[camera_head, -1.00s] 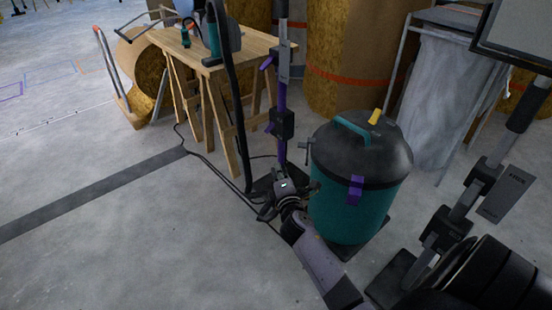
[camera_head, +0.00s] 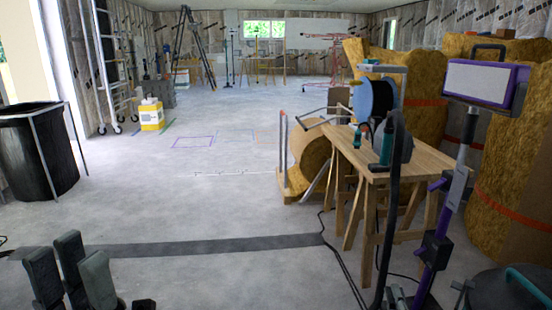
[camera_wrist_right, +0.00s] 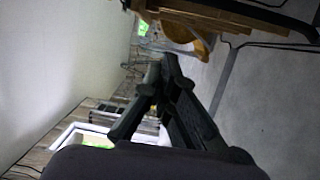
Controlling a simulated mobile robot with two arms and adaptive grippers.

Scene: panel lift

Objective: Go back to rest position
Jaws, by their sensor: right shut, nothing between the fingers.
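In the head view, dark upright finger parts of my left gripper (camera_head: 75,272) show at the bottom left, over bare floor. Nothing is seen held there, and the lower part is cut off by the frame edge, so its opening is unclear. In the right wrist view my right gripper (camera_wrist_right: 168,75) is shut and empty. Its fingers come together at the tips and point across the room, with the picture turned on its side. No object touches it.
A wooden workbench (camera_head: 430,163), a purple-and-black stand (camera_head: 437,240) and a dark-lidded vacuum (camera_head: 490,293) stand on the right. A black bin (camera_head: 38,160) stands at left. A black cable (camera_head: 343,271) crosses the floor. The middle floor is clear.

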